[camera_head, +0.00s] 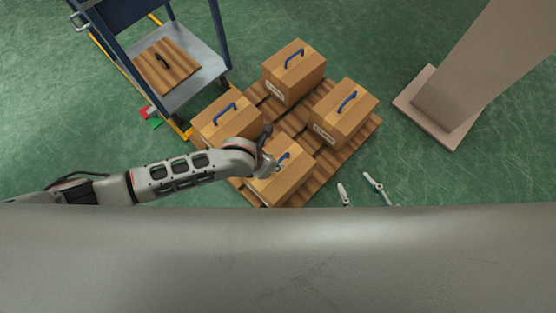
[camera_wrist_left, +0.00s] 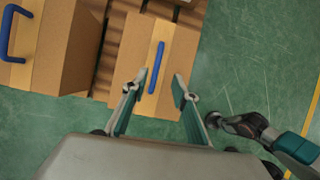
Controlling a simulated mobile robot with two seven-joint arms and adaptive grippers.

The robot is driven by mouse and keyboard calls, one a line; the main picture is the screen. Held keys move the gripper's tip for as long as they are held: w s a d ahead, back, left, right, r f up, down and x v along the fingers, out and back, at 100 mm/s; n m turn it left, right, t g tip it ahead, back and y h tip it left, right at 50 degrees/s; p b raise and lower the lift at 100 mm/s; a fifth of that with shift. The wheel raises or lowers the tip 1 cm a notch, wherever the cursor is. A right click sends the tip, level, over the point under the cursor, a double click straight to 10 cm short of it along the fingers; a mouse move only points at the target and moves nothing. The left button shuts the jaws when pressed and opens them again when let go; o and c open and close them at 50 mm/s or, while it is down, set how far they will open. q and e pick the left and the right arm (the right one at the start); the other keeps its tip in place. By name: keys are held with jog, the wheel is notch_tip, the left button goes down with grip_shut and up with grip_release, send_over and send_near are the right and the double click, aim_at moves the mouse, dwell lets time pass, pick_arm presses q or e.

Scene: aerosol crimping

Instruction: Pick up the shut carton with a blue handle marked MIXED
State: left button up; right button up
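Four shut brown cartons with blue handles stand on a wooden pallet (camera_head: 338,158): a back one (camera_head: 300,75), a right one (camera_head: 350,112), a left one (camera_head: 222,110) and a near one (camera_head: 285,185). Pale labels show on the back and right cartons, too small to read; the near carton's label is not visible. My left gripper (camera_head: 269,147) is over the near carton. In the left wrist view, its open fingers (camera_wrist_left: 159,80) appear either side of a carton's blue handle (camera_wrist_left: 156,68); I cannot tell the height gap. My right gripper (camera_head: 356,184) is open and empty, right of the pallet.
A blue-framed trolley (camera_head: 205,78) with a wooden board (camera_head: 168,68) stands at the back left. Small red and green pieces (camera_head: 150,117) lie by it. A beige pillar (camera_head: 440,110) stands at the right. Green floor is clear between pallet and pillar.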

aim_at(279, 161)
pick_arm(q)
jog(key=shift+w+a+f+m, duration=0.15)
jog(key=shift+a+f+m, duration=0.15)
jog(key=shift+f, duration=0.15)
jog(key=shift+b+x, duration=0.5)
jog(key=shift+x, duration=0.45)
jog(key=shift+w+d+f, duration=0.15)
jog(key=shift+d+f, duration=0.05)
jog(key=shift+f, duration=0.25)
jog(key=x, duration=0.1)
jog(key=b+x, duration=0.2)
jog(key=shift+s+f, duration=0.25)
jog(key=shift+f, duration=0.15)
jog(key=shift+w+d+f+b, duration=0.25)
jog(key=shift+w+b, duration=0.15)
jog(key=shift+w, duration=0.15)
grip_shut()
jog(key=shift+w+r, duration=0.1)
jog(key=shift+r, duration=0.1)
pick_arm(e)
jog(key=a, duration=0.1)
jog(key=a+r, duration=0.1)
jog(key=w+a+y, duration=0.1)
jog(key=shift+a+r+m+t, duration=0.1)
jog(key=shift+r+m+t, duration=0.1)
jog(key=shift+m+t, duration=0.15)
